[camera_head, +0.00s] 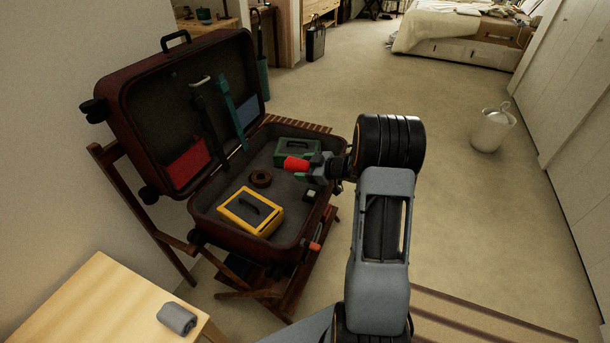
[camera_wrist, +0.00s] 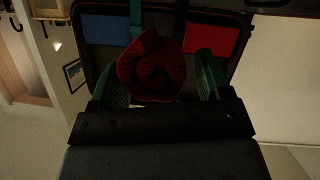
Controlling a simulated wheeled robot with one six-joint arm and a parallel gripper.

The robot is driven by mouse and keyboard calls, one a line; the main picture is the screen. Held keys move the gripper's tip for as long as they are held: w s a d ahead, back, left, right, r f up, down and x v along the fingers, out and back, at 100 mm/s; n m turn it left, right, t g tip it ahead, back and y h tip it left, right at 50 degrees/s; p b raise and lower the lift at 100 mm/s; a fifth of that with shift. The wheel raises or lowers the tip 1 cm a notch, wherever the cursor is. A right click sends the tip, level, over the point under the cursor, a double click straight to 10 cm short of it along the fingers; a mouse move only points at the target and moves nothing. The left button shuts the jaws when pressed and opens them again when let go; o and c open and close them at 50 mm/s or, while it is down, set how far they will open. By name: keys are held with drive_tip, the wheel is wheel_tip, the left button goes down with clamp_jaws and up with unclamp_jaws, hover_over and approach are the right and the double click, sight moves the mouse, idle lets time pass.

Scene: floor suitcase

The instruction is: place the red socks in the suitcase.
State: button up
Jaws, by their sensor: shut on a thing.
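The red socks (camera_head: 296,165), a rolled bundle, are held in my gripper (camera_head: 312,168), which is shut on them. In the wrist view the red roll (camera_wrist: 152,66) sits between the two green fingers of my gripper (camera_wrist: 158,82). The dark red suitcase (camera_head: 205,219) lies open on a wooden folding rack, with its lid leaning back at the left. In the head view my gripper and the socks appear over the right part of the suitcase's lower half. Their exact height above its floor is hard to tell.
Inside the suitcase are a yellow case (camera_head: 251,211), a green case (camera_head: 297,150), a brown ring-shaped roll (camera_head: 260,178) and a small pale-topped item (camera_head: 310,195). A wooden table (camera_head: 105,305) with a grey roll (camera_head: 177,318) stands at front left. Open carpet lies to the right.

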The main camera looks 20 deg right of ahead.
drive_tip(key=shift+f, duration=1.2)
drive_tip(key=shift+f+b, duration=0.1)
drive_tip(key=shift+b, duration=0.2)
drive_tip(key=shift+f, duration=0.55)
drive_tip(key=o, duration=0.9)
drive_tip(key=shift+r, duration=0.15)
